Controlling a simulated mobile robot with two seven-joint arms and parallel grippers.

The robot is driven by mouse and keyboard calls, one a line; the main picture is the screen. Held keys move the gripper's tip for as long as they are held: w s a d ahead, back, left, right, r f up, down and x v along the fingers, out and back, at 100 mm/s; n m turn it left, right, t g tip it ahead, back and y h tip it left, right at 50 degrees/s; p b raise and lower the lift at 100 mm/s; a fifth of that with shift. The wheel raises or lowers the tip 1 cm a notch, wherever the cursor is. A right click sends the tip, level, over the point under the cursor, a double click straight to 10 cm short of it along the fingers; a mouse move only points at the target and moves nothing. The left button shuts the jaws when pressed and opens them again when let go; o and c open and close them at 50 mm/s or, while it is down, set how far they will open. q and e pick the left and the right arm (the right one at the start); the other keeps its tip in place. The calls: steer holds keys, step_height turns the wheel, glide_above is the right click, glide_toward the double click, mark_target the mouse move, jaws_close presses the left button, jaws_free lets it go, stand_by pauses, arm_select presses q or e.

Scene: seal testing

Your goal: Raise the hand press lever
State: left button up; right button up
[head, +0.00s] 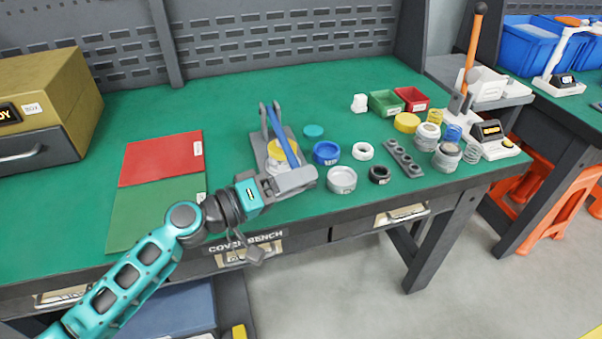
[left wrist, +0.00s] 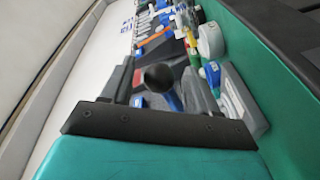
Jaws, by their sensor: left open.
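The hand press (head: 259,139) stands on the green bench mat, with a grey base and frame. A yellow disc (head: 284,151) sits at its front. Its blue lever (head: 281,131) slants from the back of the frame down toward the front. My left gripper (head: 298,181) is at the lever's front end and hides that end in the head view. In the left wrist view, the lever's dark round knob (left wrist: 159,77) and blue shaft (left wrist: 173,101) show between the open fingers of my left gripper (left wrist: 157,84). Contact cannot be told. My right gripper is out of view.
Right of the press are a blue ring (head: 326,153), a grey ring (head: 342,180) and a black ring (head: 379,174). Red (head: 160,158) and green mats lie to the left. A second station with an orange lever (head: 474,48) stands at the right.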

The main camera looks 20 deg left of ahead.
arm_select(q)
steer(key=shift+w+d, duration=0.4)
steer(key=shift+d, duration=0.05)
jaws_close()
stand_by(0.3)
